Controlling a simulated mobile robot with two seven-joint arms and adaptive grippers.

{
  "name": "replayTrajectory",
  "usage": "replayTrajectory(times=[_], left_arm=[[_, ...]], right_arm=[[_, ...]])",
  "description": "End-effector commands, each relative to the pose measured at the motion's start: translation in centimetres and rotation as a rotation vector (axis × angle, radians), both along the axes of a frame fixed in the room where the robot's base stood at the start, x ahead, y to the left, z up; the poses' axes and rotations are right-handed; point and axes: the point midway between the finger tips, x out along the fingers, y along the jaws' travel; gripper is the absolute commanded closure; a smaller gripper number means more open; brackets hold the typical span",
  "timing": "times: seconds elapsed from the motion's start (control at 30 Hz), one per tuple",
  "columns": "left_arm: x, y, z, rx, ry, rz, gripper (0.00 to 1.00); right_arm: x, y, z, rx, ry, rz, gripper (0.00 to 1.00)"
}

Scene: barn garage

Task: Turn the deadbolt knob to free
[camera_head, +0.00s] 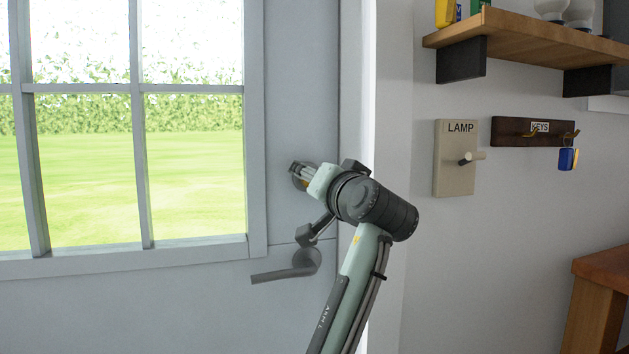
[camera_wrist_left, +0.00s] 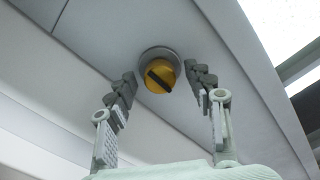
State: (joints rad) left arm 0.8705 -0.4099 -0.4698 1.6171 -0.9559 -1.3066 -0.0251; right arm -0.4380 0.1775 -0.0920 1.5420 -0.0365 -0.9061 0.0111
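The deadbolt knob (camera_wrist_left: 160,76) is yellow with a dark diagonal bar and sits on a round grey plate on the door. It shows in the left wrist view between the fingertips of my left gripper (camera_wrist_left: 163,84). The fingers are spread, one on each side, with gaps to the knob; I see no contact. In the head view my left gripper (camera_head: 300,172) is at the door's right edge, above the lever handle (camera_head: 290,270), and it hides most of the knob. My right gripper is not in view.
The grey door (camera_head: 150,310) has a large paned window. To its right, on the wall, are a LAMP switch board (camera_head: 455,172) and a KEYS rack (camera_head: 510,133) with a blue-yellow tag. A wooden shelf (camera_head: 530,42) is above and a wooden table (camera_head: 602,268) stands at right.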

Motion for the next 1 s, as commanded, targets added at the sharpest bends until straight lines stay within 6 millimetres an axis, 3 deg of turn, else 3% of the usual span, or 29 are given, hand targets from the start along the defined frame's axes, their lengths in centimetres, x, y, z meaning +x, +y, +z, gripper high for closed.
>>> replayTrajectory(times=[0.23,0.37,0.8,1.0], left_arm=[[-0.1,-0.1,0.0,0.001,0.0,-0.001,0.47],[-1.1,-0.4,0.1,0.001,-0.001,-0.001,0.47],[-9.4,-3.1,0.0,0.0,-0.001,-0.002,0.47],[-11.2,-3.6,0.0,0.0,0.0,0.0,0.47]], right_arm=[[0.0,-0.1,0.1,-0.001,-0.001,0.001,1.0],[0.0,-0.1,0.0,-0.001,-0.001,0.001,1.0],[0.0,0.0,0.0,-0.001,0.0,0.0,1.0],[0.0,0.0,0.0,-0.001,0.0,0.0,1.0]])
